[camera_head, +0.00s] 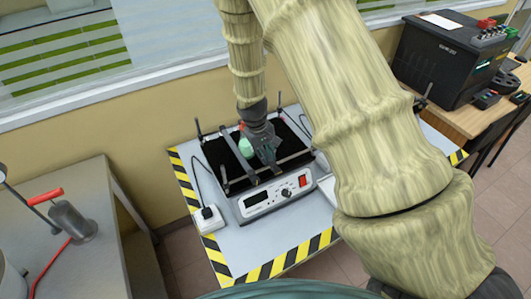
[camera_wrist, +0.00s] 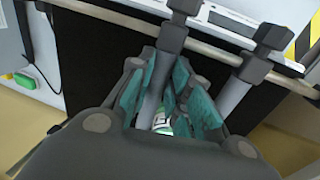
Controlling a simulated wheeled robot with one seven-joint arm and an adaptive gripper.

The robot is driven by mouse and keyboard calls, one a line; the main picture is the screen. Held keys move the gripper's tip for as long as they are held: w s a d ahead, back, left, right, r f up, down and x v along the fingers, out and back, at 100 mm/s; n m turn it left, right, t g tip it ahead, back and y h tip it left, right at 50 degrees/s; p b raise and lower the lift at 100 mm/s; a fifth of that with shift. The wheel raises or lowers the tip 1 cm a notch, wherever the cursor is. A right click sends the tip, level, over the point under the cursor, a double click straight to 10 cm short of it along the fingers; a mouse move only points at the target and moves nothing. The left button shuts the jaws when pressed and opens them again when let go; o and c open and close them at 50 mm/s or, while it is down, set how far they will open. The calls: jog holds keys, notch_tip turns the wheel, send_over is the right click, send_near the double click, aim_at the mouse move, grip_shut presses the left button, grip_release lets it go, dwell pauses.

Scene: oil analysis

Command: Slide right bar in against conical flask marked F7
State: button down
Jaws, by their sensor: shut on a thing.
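The shaker's black platform (camera_head: 222,152) holds a pale green flask (camera_head: 245,148), partly covered by my gripper (camera_head: 267,157). My gripper reaches down onto the platform, just right of the flask. In the wrist view, its teal-padded fingers (camera_wrist: 172,95) are closed around a grey bar (camera_wrist: 156,85) that runs between them. A small green and white part of the flask (camera_wrist: 162,122) shows low between the fingers. Its mark cannot be read. Whether bar and flask touch cannot be told. Another grey bar (camera_wrist: 236,98) lies to the right in the wrist view, apart from the fingers.
The shaker's control panel (camera_head: 272,198) faces the front. A white power socket (camera_head: 208,217) stands left of it on the striped-edge table (camera_head: 232,241). A black instrument (camera_head: 445,60) stands at the right back. A grey bench (camera_head: 90,195) is at the left.

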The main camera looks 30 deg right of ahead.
jog(key=c, duration=1.3)
grip_release()
jog(key=shift+w+a, duration=0.1)
jog(key=shift+a, duration=0.05)
jog(key=shift+r, duration=0.1)
jog(key=r, duration=0.4)
jog(key=a+r, duration=0.1)
jog(key=r, duration=0.2)
jog(key=a+r, duration=0.1)
jog(key=r, duration=0.3)
jog(key=shift+r, duration=0.35)
